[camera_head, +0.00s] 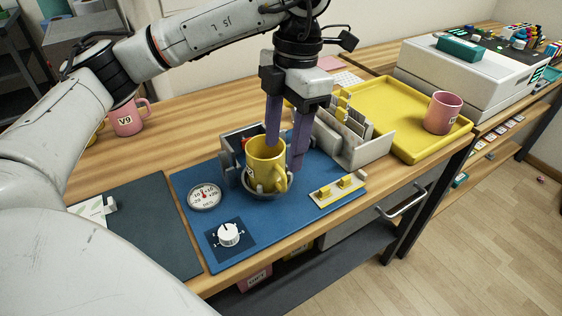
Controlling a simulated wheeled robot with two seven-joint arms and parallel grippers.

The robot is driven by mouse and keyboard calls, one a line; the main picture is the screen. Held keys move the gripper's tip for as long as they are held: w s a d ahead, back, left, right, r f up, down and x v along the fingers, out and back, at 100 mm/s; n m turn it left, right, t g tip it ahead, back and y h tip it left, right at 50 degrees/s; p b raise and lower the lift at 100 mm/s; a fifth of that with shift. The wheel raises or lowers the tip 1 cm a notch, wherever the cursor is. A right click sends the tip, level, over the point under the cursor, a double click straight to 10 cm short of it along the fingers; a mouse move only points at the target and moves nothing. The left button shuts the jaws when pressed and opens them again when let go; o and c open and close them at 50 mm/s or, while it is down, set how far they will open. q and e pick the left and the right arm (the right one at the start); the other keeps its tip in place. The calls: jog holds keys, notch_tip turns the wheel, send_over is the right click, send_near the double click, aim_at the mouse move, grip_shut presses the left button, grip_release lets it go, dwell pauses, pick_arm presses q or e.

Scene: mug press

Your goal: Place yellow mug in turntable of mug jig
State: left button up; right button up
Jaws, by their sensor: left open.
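A yellow mug (264,163) stands upright in the mug jig (230,165) on the blue mat, with its handle toward the right front. It appears to rest on the jig's round turntable (247,184), of which only the rim shows. My left gripper (286,152) points down at the mug from behind. Its purple fingers are apart, one at the mug's rim and the other just right of the mug. I cannot tell whether the fingers touch it. My right gripper is out of view.
A round dial (204,196), a white knob (229,233) and a yellow-tabbed plate (338,189) sit on the blue mat (290,223). A grey rack (352,140) stands close to the gripper's right. A yellow tray (400,88) holds a pink mug (442,112). Another pink mug (126,119) stands back left.

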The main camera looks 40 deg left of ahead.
pick_arm(q)
jog(key=r, duration=0.1)
jog(key=r+p, duration=0.1)
jog(key=r, duration=0.3)
jog(key=shift+w+d+r, duration=0.1)
jog(key=shift+w+r, duration=0.05)
jog(key=shift+w, duration=0.15)
